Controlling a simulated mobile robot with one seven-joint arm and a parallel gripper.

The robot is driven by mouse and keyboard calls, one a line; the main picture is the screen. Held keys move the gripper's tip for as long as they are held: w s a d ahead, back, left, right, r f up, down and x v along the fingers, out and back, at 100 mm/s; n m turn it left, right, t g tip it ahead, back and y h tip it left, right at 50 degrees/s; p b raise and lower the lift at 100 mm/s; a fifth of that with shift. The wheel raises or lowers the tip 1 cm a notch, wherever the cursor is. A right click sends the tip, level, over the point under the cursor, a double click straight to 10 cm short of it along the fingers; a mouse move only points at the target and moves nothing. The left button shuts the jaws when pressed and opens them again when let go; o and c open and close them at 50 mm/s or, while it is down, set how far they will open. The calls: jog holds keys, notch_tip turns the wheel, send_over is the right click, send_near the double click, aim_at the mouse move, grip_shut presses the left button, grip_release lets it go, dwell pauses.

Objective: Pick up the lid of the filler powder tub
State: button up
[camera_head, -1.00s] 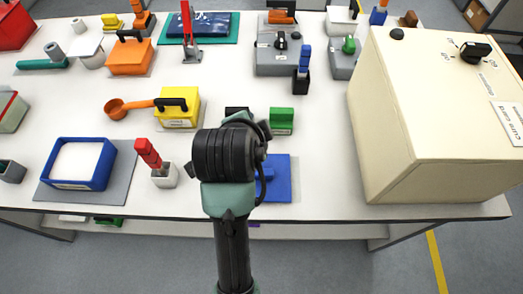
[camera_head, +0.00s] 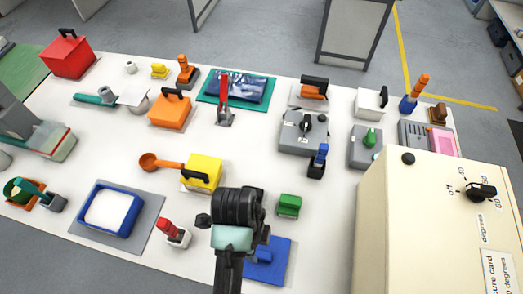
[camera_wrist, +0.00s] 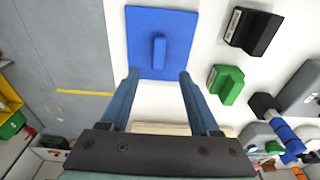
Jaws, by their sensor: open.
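Several boxy tubs stand on the white table, and their small labels are too blurred to tell which holds filler powder. A yellow tub (camera_head: 202,172) has a black handle on its lid. An orange tub (camera_head: 171,110) and a white tub (camera_head: 370,103) also have black handles on top. All of these lids look seated. My gripper (camera_wrist: 159,76) is open and empty in the wrist view. Its fingers point toward a blue plate (camera_wrist: 172,22) with an upright blue grip, with the fingertips near its edge. In the head view my arm hides the gripper.
A large cream cabinet (camera_head: 440,215) with a dial blocks the right side. A green block (camera_head: 289,206) and a white cup with a red tool (camera_head: 177,235) are near my arm. An orange scoop (camera_head: 158,162) lies beside the yellow tub. A blue-rimmed tray (camera_head: 106,208) sits left.

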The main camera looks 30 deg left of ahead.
aim_at(260, 255)
jog(key=f, duration=0.3)
jog(key=shift+w+d+f, duration=0.25)
jog(key=shift+s+f+p, duration=0.2)
jog(key=shift+f+p, duration=0.15)
jog(key=shift+f, duration=0.1)
jog(key=shift+s+d+f+p, duration=0.15)
jog(key=shift+f+p, duration=0.1)
jog(key=shift+f, duration=0.85)
jog(key=shift+w+d+f+p, duration=0.1)
jog(key=shift+f+p, duration=0.1)
jog(key=shift+f, duration=0.9)
grip_shut()
